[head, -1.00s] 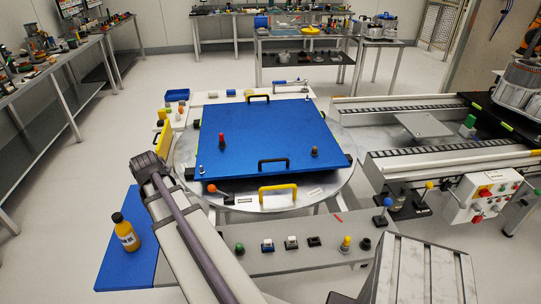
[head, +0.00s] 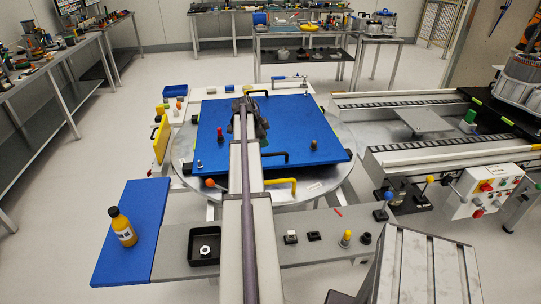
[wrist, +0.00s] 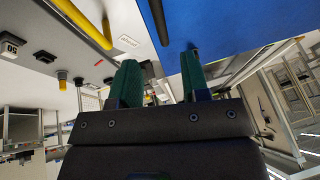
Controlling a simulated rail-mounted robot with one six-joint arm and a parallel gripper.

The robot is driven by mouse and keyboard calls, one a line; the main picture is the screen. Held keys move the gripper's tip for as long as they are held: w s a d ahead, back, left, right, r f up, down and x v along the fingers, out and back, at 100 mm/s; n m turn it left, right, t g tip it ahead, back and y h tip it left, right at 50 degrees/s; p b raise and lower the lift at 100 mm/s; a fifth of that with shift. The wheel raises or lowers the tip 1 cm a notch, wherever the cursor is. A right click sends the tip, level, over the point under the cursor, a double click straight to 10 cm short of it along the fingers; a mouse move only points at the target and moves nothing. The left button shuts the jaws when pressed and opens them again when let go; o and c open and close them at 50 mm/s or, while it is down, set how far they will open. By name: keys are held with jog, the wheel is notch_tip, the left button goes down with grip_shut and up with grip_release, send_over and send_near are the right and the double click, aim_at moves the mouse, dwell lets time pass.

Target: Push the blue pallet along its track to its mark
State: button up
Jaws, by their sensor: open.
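The blue pallet (head: 290,125) is a large flat blue plate on a round metal table (head: 345,190) in the head view. It has black handles at its far and near edges and a few small knobs on top. My arm reaches over its middle and hides part of it. In the wrist view the pallet (wrist: 230,28) fills the upper right, with a black handle beside its edge. My gripper (wrist: 160,62) has two green fingers set apart with nothing between them. I cannot tell whether a finger touches the pallet. The track and mark are not clear to me.
A yellow handle (head: 281,187) stands at the table's near edge. The front grey bench holds a black tray (head: 205,247) and small parts. An orange bottle (head: 122,227) stands on a blue mat (head: 150,205) at left. A conveyor (head: 440,150) lies at right.

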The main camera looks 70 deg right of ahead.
aim_at(270, 154)
jog(key=b+x, duration=0.7)
jog(key=x, duration=0.2)
jog(key=shift+f, duration=0.2)
jog(key=shift+r, duration=0.15)
grip_shut()
